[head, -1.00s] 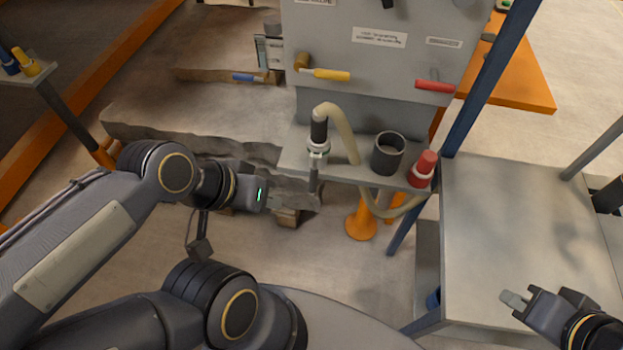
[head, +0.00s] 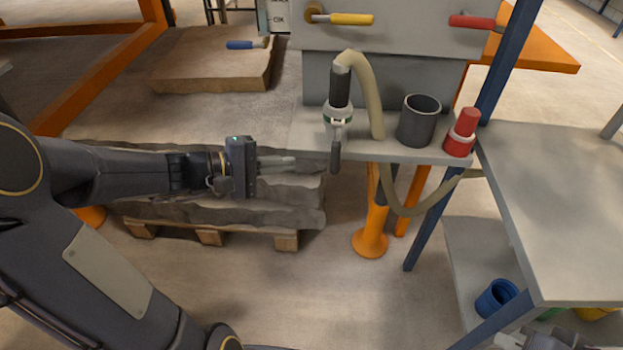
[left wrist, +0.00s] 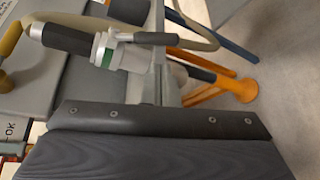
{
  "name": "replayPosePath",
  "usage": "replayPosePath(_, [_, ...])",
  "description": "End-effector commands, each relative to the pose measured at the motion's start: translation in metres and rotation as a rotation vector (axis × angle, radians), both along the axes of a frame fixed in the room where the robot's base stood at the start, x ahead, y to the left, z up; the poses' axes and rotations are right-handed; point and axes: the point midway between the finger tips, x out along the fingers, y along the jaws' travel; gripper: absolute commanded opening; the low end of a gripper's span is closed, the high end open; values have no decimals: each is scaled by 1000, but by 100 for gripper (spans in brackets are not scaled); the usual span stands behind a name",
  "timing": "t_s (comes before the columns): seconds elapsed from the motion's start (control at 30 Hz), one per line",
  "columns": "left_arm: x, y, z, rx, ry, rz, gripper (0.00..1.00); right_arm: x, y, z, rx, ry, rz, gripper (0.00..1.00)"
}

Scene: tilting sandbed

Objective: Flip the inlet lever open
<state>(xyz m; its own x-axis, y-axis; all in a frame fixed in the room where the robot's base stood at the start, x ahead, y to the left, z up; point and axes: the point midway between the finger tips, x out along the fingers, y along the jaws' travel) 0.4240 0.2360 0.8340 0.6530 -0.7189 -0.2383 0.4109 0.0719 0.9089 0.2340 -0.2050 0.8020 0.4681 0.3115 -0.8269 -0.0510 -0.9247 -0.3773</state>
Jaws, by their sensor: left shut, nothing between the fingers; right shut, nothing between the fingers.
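A hose fitting (head: 338,110) with a black grip and a white, green-banded collar stands at the front of the panel's shelf. A dark lever (head: 336,157) hangs down from it over the shelf edge. In the left wrist view the fitting (left wrist: 105,50) lies sideways, with the lever (left wrist: 143,39) pointing right. A yellow lever (head: 350,19) and a red lever (head: 472,22) lie roughly level on the panel. I cannot read which is the inlet. My left gripper (head: 290,161) is shut and empty, just left of the dark lever. My right gripper (head: 508,341) is shut at the bottom edge, partly cut off.
A beige hose (head: 375,95) loops from the fitting. A grey table (head: 560,190) is on the right. A pallet with grey slabs (head: 215,213) is below my left arm.

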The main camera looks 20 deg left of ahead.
Motion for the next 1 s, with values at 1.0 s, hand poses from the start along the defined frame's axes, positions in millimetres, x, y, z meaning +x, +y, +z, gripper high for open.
replayPosePath(1.0, [62,-48,-28,-33,0,35,0,0,0,-18,0,0,0,0])
